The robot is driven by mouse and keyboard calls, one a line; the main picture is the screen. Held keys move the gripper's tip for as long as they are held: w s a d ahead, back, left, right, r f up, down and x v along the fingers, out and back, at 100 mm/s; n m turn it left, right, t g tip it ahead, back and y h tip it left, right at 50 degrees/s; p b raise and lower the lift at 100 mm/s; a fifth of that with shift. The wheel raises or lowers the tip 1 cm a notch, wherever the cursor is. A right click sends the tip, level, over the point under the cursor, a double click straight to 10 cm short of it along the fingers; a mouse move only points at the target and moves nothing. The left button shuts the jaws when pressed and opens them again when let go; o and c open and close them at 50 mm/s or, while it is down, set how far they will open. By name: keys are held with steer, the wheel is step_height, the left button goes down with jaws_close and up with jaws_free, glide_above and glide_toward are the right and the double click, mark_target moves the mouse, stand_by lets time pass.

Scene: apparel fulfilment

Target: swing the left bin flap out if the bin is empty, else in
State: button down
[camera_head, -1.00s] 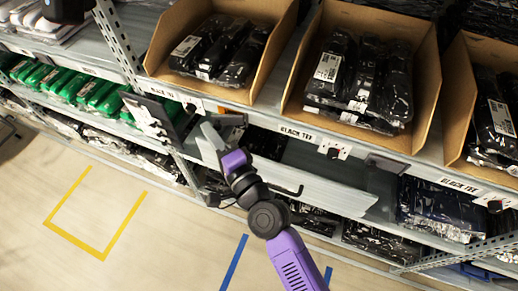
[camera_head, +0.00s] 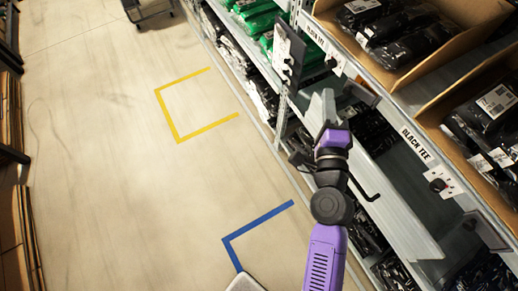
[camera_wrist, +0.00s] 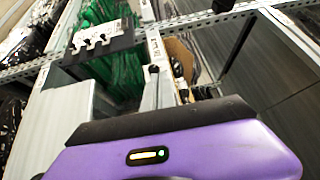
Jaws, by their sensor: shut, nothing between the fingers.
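My gripper (camera_head: 330,108) is at the shelf front, its pale fingers pointing up the picture. It is shut and empty; in the wrist view its fingers (camera_wrist: 160,88) show beyond the purple housing. A long grey panel (camera_head: 400,215) with a black bar handle lies right of my gripper, along the lower bay. The bay's dark inside (camera_head: 415,185) shows behind it; I cannot tell whether it is empty. I cannot tell which plate is the left flap.
Cardboard boxes (camera_head: 440,82) of black packaged garments stand on the upper shelf, above "BLACK TEE" labels (camera_head: 416,144). Green packets (camera_head: 262,20) lie further along. More dark packets are on the lowest shelf. The floor (camera_head: 110,150) at left is clear, with yellow and blue tape marks.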

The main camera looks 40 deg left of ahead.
steer(key=s+a+f, duration=0.1)
steer(key=s+a, duration=0.1)
steer(key=s, duration=1.8)
steer(key=shift+s+f, duration=0.25)
steer(key=shift+s, duration=0.05)
steer(key=shift+a, duration=0.1)
